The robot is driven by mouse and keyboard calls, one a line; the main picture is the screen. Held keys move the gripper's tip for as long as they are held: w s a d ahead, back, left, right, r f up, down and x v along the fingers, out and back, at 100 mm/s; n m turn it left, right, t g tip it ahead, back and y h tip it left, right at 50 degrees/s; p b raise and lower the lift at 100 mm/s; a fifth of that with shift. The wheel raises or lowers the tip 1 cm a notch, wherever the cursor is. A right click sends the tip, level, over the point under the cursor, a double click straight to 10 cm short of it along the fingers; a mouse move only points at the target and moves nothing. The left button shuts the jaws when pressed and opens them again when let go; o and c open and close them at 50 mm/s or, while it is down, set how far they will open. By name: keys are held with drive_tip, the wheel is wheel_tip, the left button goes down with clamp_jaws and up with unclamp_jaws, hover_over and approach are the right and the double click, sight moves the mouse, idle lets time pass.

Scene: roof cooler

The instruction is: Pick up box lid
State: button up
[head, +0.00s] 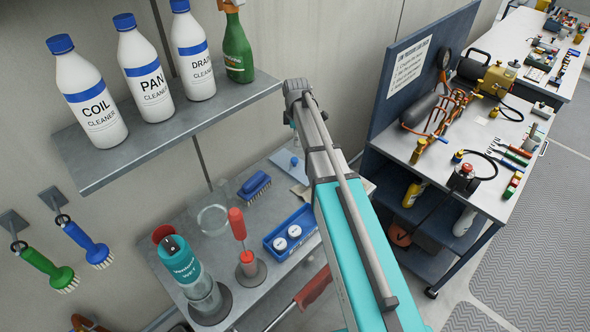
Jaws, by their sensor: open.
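A flat blue piece with a small knob (290,161), possibly the box lid, lies at the back of the lower grey bench, partly behind my arm. I cannot tell for sure that it is the lid. An open blue box (291,233) with two white round pieces in it stands nearer on the same bench, its right end close to my arm in the picture. My arm reaches up from the bottom right, above the bench. My gripper itself is not visible; the far end of the arm hides that area.
A blue brush (254,186), glass dish (213,220), red-handled tool (237,224) and teal-topped bottle (180,265) crowd the bench. Above it, a shelf (150,142) holds several bottles. A cart (455,165) with gauges and tools stands right. Floor is clear at far right.

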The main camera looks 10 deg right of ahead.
sight(294, 159)
drive_tip(key=shift+f+b, duration=2.7)
drive_tip(key=shift+f, duration=0.3)
drive_tip(key=f+b, duration=0.3)
drive_tip(key=shift+a+f, duration=0.2)
drive_tip(key=shift+a, duration=0.1)
drive_tip(key=shift+f+b, duration=0.9)
drive_tip(key=shift+b, duration=0.2)
clamp_jaws()
drive_tip(key=shift+r, duration=0.25)
